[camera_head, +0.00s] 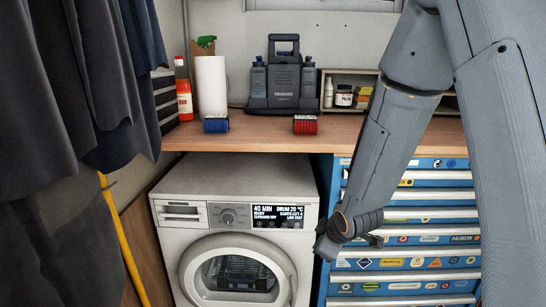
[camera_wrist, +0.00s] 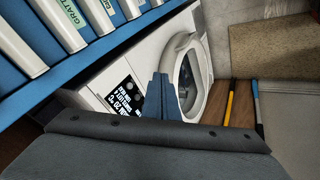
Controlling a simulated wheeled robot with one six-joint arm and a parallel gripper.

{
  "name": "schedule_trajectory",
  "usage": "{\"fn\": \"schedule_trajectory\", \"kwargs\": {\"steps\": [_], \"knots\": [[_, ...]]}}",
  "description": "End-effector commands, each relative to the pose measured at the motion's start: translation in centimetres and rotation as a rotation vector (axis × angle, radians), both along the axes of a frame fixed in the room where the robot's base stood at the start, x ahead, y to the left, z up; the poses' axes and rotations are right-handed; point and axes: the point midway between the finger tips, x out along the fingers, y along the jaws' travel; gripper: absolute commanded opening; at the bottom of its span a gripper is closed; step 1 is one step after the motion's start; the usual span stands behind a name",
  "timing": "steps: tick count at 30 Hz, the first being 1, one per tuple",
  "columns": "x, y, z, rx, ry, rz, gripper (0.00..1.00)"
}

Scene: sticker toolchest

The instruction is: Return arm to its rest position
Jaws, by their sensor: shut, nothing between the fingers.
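My arm comes down from the upper right in the head view, in front of the blue tool chest (camera_head: 345,290) with its stickered drawers. My gripper (camera_head: 322,247) is at the lower end, at the seam between the washing machine (camera_head: 180,250) and the chest. In the wrist view my gripper (camera_wrist: 161,80) shows as two blue-grey fingers close together, with nothing between them. Behind the fingers in that view is the white washing machine (camera_wrist: 125,70), with its display and round door. The chest's drawer fronts (camera_wrist: 60,25) fill the upper left.
A wooden worktop (camera_head: 260,135) runs above, holding a blue box (camera_head: 216,125), a red box (camera_head: 305,125), a dark tool caddy (camera_head: 283,85), a paper roll (camera_head: 210,88) and a red bottle (camera_head: 183,95). Dark clothes (camera_head: 60,100) hang at left above a yellow pole (camera_head: 124,240).

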Motion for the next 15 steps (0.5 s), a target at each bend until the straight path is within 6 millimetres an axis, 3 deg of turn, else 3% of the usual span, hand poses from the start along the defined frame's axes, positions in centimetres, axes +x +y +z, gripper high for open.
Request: {"fn": "schedule_trajectory", "kwargs": {"steps": [1,6,12,15], "knots": [[-2.0,-1.5,1.5,0.02,0.066,-0.109,0.0],[-10.5,-5.1,4.5,0.102,0.314,-0.503,0.0],[-19.6,-6.1,7.5,0.177,0.54,-0.865,0.0],[-22.2,-6.0,8.3,0.195,0.605,-0.967,0.0]]}}
